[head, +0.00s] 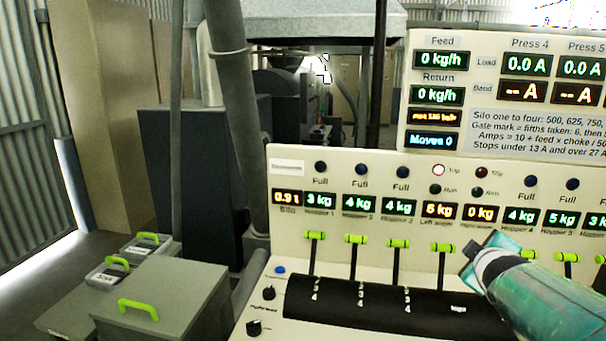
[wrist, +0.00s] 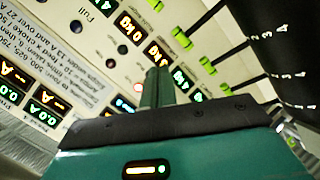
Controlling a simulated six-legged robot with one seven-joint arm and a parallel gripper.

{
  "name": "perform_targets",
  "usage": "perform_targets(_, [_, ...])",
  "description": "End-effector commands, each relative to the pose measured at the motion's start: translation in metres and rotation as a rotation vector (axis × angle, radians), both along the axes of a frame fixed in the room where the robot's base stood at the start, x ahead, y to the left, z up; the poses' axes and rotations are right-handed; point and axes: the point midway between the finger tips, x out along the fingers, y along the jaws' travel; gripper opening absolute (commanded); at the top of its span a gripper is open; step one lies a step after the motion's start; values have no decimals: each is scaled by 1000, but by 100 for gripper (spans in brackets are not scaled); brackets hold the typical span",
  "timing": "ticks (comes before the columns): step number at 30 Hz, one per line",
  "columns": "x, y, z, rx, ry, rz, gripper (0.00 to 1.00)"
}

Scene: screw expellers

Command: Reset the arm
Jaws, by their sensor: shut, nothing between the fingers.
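My arm, teal with a dark wrist, reaches in from the lower right of the head view. My gripper (head: 484,250) is in front of the sloped control panel (head: 345,170), just right of the lever under the "6 kg" display. It hides part of the lever row; whether it touches the panel cannot be told. In the wrist view the teal fingers (wrist: 157,87) are shut together and hold nothing. The panel's displays, lamps and green-tipped levers (wrist: 182,38) show beyond them, tilted in that view.
A row of green-handled levers (head: 355,240) stands above a black curved strip (head: 385,299). A display board (head: 505,95) rises behind, reading 0 kg/h for feed and return. Knobs (head: 254,327) sit at the panel's left. Grey boxes with green handles (head: 165,290) stand at lower left.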

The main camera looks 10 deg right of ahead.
Motion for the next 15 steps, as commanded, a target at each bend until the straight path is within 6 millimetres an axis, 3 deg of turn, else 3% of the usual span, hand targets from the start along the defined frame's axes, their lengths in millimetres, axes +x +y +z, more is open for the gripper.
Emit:
perform_targets(1, [-11, 29, 1, 92, 3, -29, 0])
perform_targets(5, [-48, 96, -14, 353, 58, -119, 0])
perform_targets(9, [-102, 170, -38, 619, 169, -199, 0])
perform_targets(12, [-141, 214, -55, 767, 265, -244, 0])
perform_targets(15, [-171, 244, -66, 860, 347, -277, 0])
